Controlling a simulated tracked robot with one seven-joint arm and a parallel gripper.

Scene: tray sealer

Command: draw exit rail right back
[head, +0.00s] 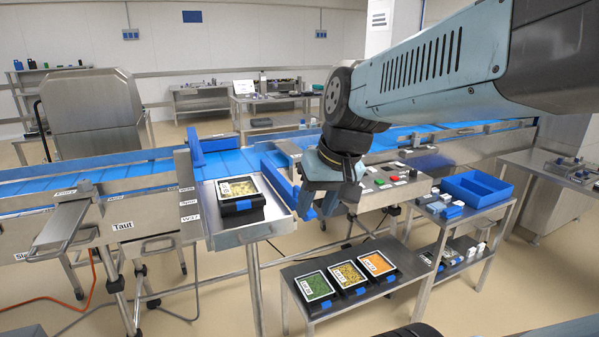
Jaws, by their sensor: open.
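A blue rail (278,180) runs along the right side of a small steel table (229,242) at the end of the blue conveyor. My gripper (338,208) points down, open and empty, just right of the near end of the right-hand rail. Part of that rail is hidden behind my gripper, and I cannot tell whether they touch.
A black tray with a film-covered filling (240,207) sits on the small steel table. Several filled black trays (349,279) lie on the lower shelf (292,268). A control panel (384,183) is right of my gripper, and a blue bin (477,188) stands further right.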

